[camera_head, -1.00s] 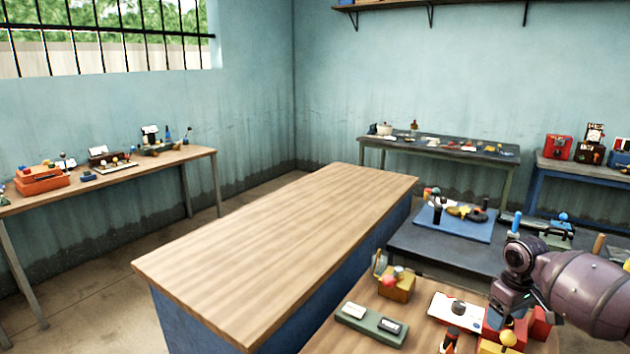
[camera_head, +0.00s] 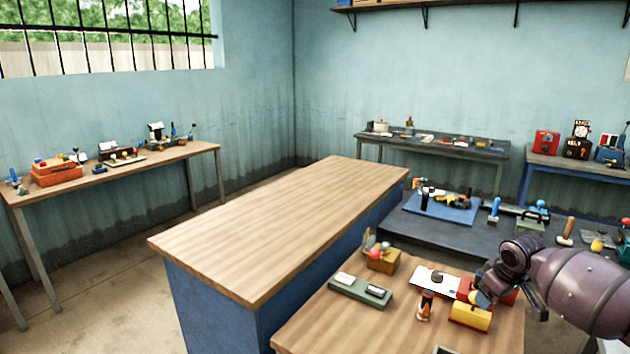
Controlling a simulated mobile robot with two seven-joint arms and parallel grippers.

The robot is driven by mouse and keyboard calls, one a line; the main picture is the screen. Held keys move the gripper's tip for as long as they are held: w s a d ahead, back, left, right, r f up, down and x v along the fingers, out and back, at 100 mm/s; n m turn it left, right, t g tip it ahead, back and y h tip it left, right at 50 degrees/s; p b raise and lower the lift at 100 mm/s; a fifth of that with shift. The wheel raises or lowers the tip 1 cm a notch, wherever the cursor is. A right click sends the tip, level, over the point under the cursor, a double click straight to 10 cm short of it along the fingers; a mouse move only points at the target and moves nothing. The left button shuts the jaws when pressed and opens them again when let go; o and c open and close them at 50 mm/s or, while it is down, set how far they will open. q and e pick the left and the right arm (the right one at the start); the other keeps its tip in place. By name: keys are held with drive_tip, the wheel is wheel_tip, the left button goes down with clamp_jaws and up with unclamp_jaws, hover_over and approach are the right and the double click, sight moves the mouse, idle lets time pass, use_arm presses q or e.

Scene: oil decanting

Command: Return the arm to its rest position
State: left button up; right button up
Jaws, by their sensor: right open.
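My right arm comes in from the right edge, a purple-grey thick forearm with a dark wrist. Its gripper (camera_head: 512,298) hangs at the wrist's lower end, open, above the right part of the near wooden table (camera_head: 330,318). My left arm and gripper are not in view.
A bare wooden-topped blue counter (camera_head: 290,220) fills the middle. A green tray (camera_head: 360,291) and a brown box (camera_head: 383,261) are on the near table. A dark table with a blue mat (camera_head: 440,207) stands behind it. Cluttered tables line the walls. Floor shows at left.

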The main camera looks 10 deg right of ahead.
drive_tip(key=w+a+n+t+y, duration=0.1)
drive_tip(key=w+a+n+t, duration=0.15)
drive_tip(key=a+t, duration=0.55)
drive_tip(key=s+a+f+t, duration=0.1)
drive_tip(key=s+a+f, duration=0.2)
drive_tip(key=s, duration=0.3)
drive_tip(key=s+a+f+m+t+y, duration=0.1)
drive_tip(key=s+a+f, duration=0.2)
drive_tip(key=s+a, duration=0.2)
drive_tip(key=s+a+f+y+b, duration=0.1)
drive_tip(key=s+a+f, duration=0.2)
drive_tip(key=s+a, duration=0.3)
drive_tip(key=shift+s+a+f+m+t, duration=0.1)
drive_tip(key=shift+s+f+m+t, duration=0.15)
drive_tip(key=shift+s+f+t, duration=0.15)
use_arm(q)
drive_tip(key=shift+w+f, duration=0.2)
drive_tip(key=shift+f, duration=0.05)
use_arm(e)
drive_tip(key=s+f+m+g+h, duration=0.1)
drive_tip(key=s+f, duration=0.3)
drive_tip(key=s, duration=0.4)
drive_tip(key=s+f+m+g+h, duration=0.1)
drive_tip(key=s+f+m, duration=0.1)
drive_tip(key=s+f, duration=0.3)
drive_tip(key=s, duration=0.3)
drive_tip(key=shift+d+f+m+g, duration=0.25)
drive_tip(key=shift+d+m+g, duration=0.05)
drive_tip(key=shift+g, duration=0.1)
